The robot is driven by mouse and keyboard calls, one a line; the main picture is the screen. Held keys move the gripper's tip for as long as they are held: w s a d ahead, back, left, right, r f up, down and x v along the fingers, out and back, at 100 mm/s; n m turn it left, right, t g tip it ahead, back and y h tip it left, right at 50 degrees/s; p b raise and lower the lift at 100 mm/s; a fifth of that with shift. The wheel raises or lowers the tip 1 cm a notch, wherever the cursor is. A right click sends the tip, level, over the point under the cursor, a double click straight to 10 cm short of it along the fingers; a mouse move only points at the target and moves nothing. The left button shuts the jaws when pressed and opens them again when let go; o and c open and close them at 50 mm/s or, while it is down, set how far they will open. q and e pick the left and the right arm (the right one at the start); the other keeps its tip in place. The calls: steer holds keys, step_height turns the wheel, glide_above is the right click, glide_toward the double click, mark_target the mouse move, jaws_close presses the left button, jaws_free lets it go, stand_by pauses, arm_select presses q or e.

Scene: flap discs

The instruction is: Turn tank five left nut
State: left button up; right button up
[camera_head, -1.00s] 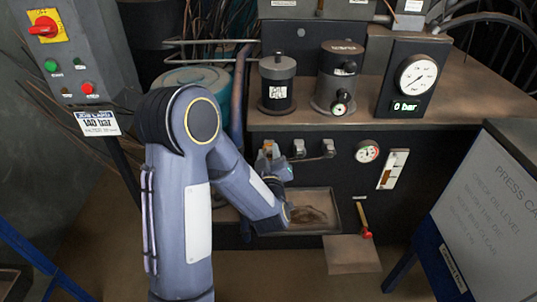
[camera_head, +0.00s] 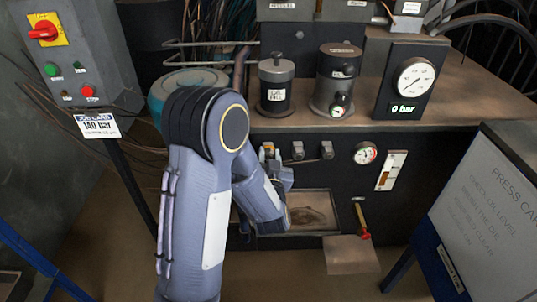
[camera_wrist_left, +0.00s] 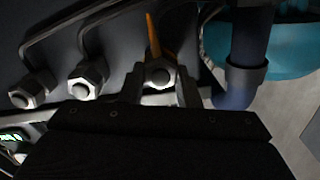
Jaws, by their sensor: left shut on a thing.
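Three metal hex nuts sit in a row on the dark front of the press. My left gripper (camera_wrist_left: 160,84) is shut on the left nut (camera_wrist_left: 159,73), with one finger on each side of it in the left wrist view. The middle nut (camera_wrist_left: 87,77) and the right nut (camera_wrist_left: 29,92) are free; they also show in the head view, the middle one (camera_head: 298,150) and the right one (camera_head: 327,150). No label for tank five is legible. My right gripper is out of view.
An orange pointer (camera_wrist_left: 154,36) stands behind the held nut. A pipe (camera_wrist_left: 236,80) and teal drum (camera_wrist_left: 285,45) are close beside it. Below the nuts is a recessed tray (camera_head: 335,210), with a red-handled lever (camera_head: 362,222) to the right. A gauge (camera_head: 365,153) is right of the nuts.

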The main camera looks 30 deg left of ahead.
arm_select(q)
steer(key=m+p, duration=0.1)
steer(key=m, duration=0.3)
steer(key=shift+d+p, duration=0.15)
steer(key=shift+p, duration=0.15)
steer(key=shift+f+m+p, duration=0.1)
steer(key=shift+m+p, duration=0.4)
steer(key=shift+m, duration=1)
steer(key=o, duration=1)
steer(key=shift+c, duration=0.2)
steer(key=v, duration=0.7)
steer(key=shift+s, duration=0.35)
steer(key=shift+d, duration=0.15)
